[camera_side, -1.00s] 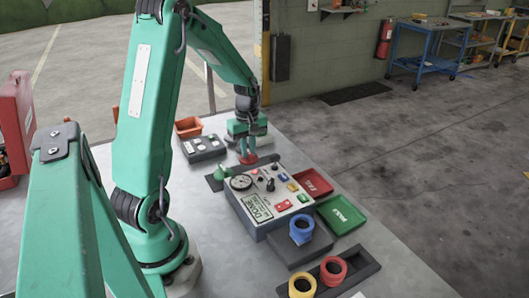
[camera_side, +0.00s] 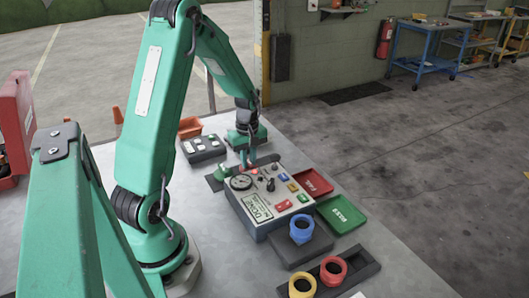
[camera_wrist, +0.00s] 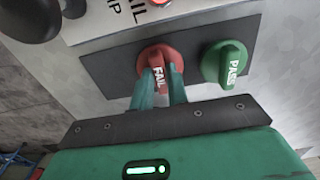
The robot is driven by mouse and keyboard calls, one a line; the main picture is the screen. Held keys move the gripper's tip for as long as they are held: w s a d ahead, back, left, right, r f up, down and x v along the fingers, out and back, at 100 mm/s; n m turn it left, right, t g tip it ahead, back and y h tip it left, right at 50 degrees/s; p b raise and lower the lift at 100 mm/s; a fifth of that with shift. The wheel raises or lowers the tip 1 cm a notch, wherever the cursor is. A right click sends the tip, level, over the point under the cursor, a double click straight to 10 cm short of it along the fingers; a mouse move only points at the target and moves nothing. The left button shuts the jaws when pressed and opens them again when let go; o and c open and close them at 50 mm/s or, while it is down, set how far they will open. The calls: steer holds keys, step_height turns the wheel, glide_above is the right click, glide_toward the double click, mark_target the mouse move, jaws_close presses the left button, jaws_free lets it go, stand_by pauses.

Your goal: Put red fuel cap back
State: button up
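In the side view my gripper (camera_side: 247,159) points down at the strip (camera_side: 215,183) behind the test box, with the red cap mostly hidden by the fingers. The green cap shows left of it (camera_side: 223,173). Whether the red cap is fully seated is unclear.
The test box (camera_side: 262,205) with gauge and buttons stands just in front of the strip. A red tray (camera_side: 314,185) and a green tray (camera_side: 341,214) lie to its right. Blue, red and yellow rings (camera_side: 301,229) stand in front. A grey button box (camera_side: 203,148) is behind left.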

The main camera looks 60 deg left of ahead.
mark_target(249, 161)
steer(key=o, duration=0.3)
steer(key=shift+r, duration=0.15)
step_height(249, 161, up, 12)
stand_by(0.7)
stand_by(0.5)
